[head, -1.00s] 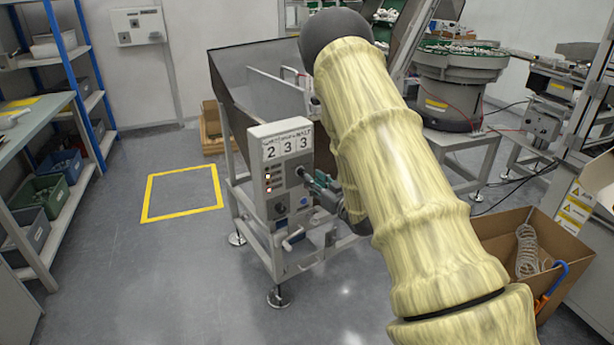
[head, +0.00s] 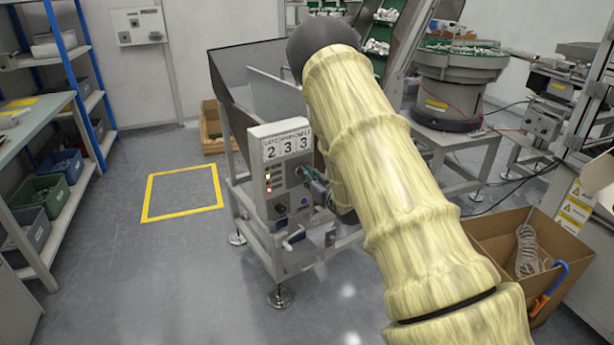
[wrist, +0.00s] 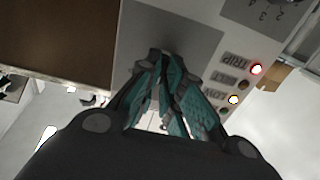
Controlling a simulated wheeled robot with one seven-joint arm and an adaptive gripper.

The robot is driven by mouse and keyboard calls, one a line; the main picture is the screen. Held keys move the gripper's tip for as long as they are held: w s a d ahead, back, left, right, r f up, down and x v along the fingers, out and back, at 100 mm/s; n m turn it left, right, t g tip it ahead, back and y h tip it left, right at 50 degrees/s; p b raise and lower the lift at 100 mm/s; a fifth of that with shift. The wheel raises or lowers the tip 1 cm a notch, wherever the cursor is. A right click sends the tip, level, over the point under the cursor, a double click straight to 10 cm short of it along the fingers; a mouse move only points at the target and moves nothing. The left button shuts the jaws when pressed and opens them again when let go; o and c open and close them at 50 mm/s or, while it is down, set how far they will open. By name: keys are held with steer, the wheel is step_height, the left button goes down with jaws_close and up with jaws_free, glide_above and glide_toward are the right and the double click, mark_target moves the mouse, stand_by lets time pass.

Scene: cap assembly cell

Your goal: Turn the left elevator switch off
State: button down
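In the wrist view the teal-padded fingers (wrist: 163,58) converge, tips together against a grey plate (wrist: 190,45) on the panel. Any switch at the tips is hidden, so I cannot tell if they hold one. A red lamp (wrist: 255,69) beside the TRIP label and a yellow lamp (wrist: 233,99) beside LOW are lit. A dark round knob (head: 280,208) sits lower on the box.
The hopper (head: 228,92) stands behind the box on a metal frame. A cardboard box (head: 500,243) with a coiled hose is at the right. Shelves (head: 60,215) with bins line the left. The floor with the yellow square (head: 182,213) is clear.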

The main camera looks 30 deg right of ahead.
steer(key=shift+n, duration=0.4)
steer(key=shift+a+f+n+b, duration=0.1)
steer(key=shift+n+b, duration=0.55)
steer(key=shift+n, duration=1.4)
steer(key=shift+a+n+b, duration=0.1)
steer(key=shift+n+b, duration=0.5)
steer(key=shift+n, duration=1.45)
steer(key=shift+d, duration=0.1)
steer(key=c, duration=1.6)
jaws_free()
steer(key=shift+o, duration=0.2)
steer(key=s, duration=1.2)
